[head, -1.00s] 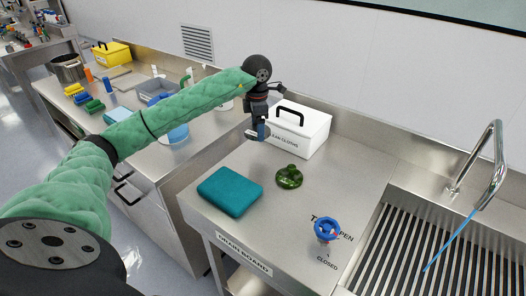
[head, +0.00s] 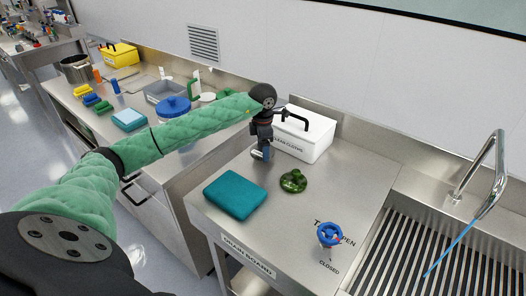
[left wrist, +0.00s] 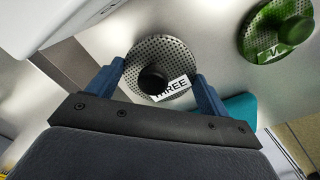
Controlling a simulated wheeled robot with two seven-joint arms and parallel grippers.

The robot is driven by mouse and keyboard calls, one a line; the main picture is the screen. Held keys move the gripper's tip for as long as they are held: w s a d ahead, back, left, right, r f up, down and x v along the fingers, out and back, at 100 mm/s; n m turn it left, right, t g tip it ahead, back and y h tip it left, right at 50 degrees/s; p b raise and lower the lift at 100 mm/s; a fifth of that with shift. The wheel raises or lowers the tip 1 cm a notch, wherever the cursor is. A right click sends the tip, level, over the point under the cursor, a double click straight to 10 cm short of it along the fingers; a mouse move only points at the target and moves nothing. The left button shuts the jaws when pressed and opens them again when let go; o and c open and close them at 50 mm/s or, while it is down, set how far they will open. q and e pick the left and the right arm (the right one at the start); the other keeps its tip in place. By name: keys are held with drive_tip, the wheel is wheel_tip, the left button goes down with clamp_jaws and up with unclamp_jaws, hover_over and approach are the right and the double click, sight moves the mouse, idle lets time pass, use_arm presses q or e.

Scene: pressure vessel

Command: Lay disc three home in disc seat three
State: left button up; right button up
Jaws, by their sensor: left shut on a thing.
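Disc three is a perforated grey metal disc (left wrist: 180,52) with a black knob and a white label reading THREE, seen in the left wrist view. My left gripper (left wrist: 159,70) is shut on it, with a blue finger at either side. In the head view the gripper (head: 261,153) hangs over the drain board, left of the white box. The disc is hard to make out there. A green perforated disc with a green knob (head: 293,181) lies on the board; it also shows in the left wrist view (left wrist: 283,30). I cannot identify disc seat three. My right gripper is not in view.
The white box marked clean cloths (head: 302,138) stands behind the gripper. A folded teal cloth (head: 234,195) lies in front. A blue valve wheel (head: 329,232) and the grated sink (head: 430,245) are to the right. Steel between the green disc and wheel is clear.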

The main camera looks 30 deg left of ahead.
use_arm(q)
drive_tip(key=shift+f, duration=1.45)
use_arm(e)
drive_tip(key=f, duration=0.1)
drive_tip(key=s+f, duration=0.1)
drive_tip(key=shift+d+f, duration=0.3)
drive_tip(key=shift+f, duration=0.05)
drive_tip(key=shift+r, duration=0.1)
use_arm(q)
drive_tip(key=shift+f, duration=0.1)
drive_tip(key=o, duration=1)
drive_tip(key=shift+o, duration=0.3)
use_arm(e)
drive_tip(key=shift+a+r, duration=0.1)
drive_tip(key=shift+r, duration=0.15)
use_arm(q)
drive_tip(key=shift+p, duration=0.35)
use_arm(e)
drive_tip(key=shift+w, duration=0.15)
